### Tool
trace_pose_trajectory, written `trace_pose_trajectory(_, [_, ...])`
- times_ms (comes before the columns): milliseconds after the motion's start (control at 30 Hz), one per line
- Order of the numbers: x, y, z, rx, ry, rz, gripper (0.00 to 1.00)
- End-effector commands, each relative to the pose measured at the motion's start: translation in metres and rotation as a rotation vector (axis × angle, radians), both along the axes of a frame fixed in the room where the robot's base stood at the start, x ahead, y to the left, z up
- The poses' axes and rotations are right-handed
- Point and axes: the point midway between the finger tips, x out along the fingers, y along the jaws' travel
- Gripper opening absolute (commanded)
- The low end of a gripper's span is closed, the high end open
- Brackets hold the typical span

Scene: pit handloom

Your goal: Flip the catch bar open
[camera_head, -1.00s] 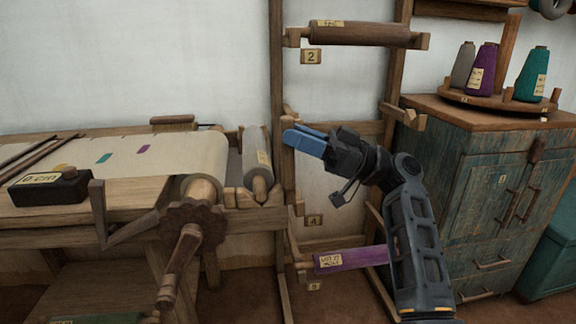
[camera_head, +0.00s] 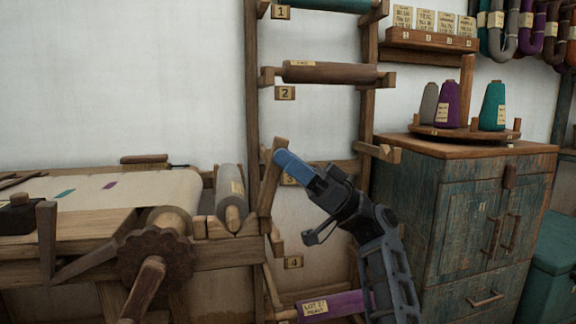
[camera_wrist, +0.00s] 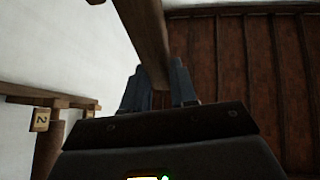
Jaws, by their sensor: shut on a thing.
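The catch bar appears to be the short wooden bar (camera_head: 269,188) by the right end of the loom, standing up with a slight lean in front of the rack's left post. My gripper (camera_head: 284,157), with blue fingers, is shut on its upper part and comes at it from the right. In the wrist view the bar (camera_wrist: 145,35) runs down between the two dark fingers of my gripper (camera_wrist: 158,88). The fingers hide part of the bar, and the bar's lower end is hard to make out.
A grey roll (camera_head: 230,195) lies at the loom's right end, beside a toothed wooden wheel (camera_head: 155,258). The rack holds a brown roller (camera_head: 330,72) above and a purple roll (camera_head: 335,304) below. A blue-green cabinet (camera_head: 465,220) stands close on the right.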

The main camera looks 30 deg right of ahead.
Motion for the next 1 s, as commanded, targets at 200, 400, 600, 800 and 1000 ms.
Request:
trace_pose_trajectory(200, [0.0, -0.001, -0.002, 0.001, 0.003, 0.001, 0.0])
trace_pose_trajectory(400, [0.0, -0.001, -0.002, 0.0, 0.002, 0.0, 0.46])
trace_pose_trajectory(600, [0.0, 0.0, -0.001, 0.001, 0.001, 0.0, 0.53])
trace_pose_trajectory(800, [-0.002, -0.005, -0.005, 0.001, 0.002, -0.001, 0.53])
trace_pose_trajectory(1000, [-0.015, -0.025, -0.023, 0.001, 0.004, -0.002, 0.53])
